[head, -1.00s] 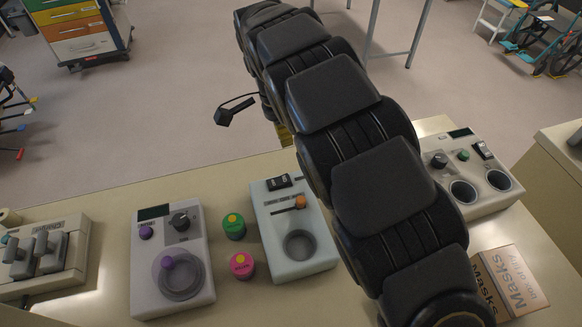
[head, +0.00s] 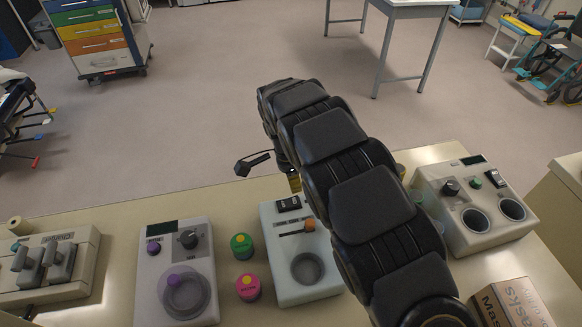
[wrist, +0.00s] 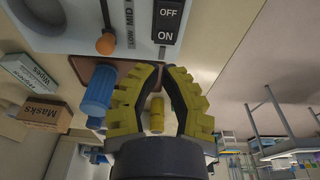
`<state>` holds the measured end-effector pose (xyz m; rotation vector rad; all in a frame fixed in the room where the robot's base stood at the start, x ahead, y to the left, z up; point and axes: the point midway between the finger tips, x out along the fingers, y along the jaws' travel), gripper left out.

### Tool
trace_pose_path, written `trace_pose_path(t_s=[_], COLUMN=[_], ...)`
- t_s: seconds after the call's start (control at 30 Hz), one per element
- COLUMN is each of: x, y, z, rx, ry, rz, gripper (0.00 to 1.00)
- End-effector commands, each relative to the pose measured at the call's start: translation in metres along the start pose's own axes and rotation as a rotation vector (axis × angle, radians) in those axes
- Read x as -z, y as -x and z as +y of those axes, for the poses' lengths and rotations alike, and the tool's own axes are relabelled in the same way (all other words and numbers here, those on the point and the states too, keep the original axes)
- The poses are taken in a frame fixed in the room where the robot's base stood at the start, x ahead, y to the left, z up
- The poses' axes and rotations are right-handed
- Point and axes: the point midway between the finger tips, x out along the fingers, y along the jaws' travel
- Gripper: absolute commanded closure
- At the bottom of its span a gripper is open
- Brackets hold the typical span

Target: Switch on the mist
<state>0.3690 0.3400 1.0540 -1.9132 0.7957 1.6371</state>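A pale device (head: 305,292) with a black rocker switch (head: 288,204), an orange-knobbed slider (head: 309,226) and a round recess stands mid-counter. In the wrist view the rocker (wrist: 168,22) reads OFF above and ON below; which side is pressed is unclear. No label naming mist is legible. My gripper (wrist: 164,69) has yellow fingers with black inner pads; the tips meet, with nothing clearly held. They appear just below the ON end, apart from it as far as I can tell. The arm hides most of the gripper in the head view.
Left are a device with purple knobs (head: 147,275), a green-and-yellow pot (head: 241,245) and a pink pot (head: 248,288). Right are a two-cup device (head: 450,225) with another rocker and a Masks box (head: 515,305). A blue bottle (wrist: 99,92) shows beside my fingers.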

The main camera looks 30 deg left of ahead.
Motion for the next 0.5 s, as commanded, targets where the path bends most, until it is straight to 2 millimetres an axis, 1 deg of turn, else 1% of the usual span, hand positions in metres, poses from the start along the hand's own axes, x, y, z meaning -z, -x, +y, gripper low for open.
trace_pose_path(t_s=[0.03, 0.2, 0.3, 0.5], x=[0.000, 0.000, 0.000, 0.000], y=[-0.012, -0.041, -0.052, -0.060], z=[0.001, 0.001, 0.000, -0.001], rx=[-0.005, -0.003, -0.001, 0.004], ry=[0.000, 0.000, 0.001, 0.000], rz=[0.000, -0.001, 0.001, 0.000], gripper=[1.00, 1.00, 1.00, 1.00])
